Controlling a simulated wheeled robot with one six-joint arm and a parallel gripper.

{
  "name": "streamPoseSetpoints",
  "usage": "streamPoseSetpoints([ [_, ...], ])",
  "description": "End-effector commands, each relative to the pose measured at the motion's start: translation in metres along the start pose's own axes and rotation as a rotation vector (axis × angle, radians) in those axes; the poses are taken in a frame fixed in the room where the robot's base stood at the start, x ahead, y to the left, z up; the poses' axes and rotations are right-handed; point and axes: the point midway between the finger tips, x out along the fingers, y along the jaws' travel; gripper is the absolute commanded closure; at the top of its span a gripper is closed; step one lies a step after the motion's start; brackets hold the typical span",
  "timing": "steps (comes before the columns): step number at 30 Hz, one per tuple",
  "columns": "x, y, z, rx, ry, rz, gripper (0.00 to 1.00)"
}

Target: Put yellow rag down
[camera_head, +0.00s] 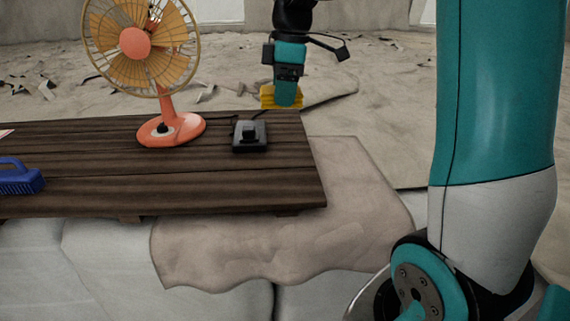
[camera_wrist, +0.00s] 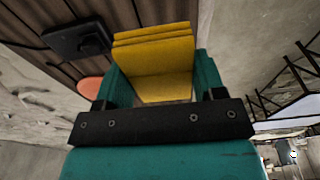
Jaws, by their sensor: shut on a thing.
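My gripper (camera_head: 283,99) is at the far right end of the wooden table, pointing down. It is shut on the yellow rag (camera_head: 267,96), which shows as a small folded strip around the fingers. In the wrist view the yellow rag (camera_wrist: 155,62) sits as a folded stack between the two teal fingers. The rag appears to be above or just behind the far edge of the tabletop; the exact gap is hard to tell.
On the dark wooden table (camera_head: 100,190) stand an orange fan (camera_head: 170,130), a black device (camera_head: 249,136) and a blue brush (camera_head: 20,178). The device is close to my gripper. A beige cloth (camera_head: 350,215) lies under the table's right end. The tabletop's front middle is clear.

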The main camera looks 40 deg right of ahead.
Motion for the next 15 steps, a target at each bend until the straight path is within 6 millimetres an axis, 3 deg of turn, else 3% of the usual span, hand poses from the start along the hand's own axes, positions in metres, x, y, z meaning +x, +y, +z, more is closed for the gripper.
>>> streamPoseSetpoints([
  [10, 0.002, 0.0, 0.003, 0.002, -0.004, -0.003, 0.56],
  [15, 0.029, -0.001, 0.006, 0.004, -0.006, -0.007, 0.56],
])
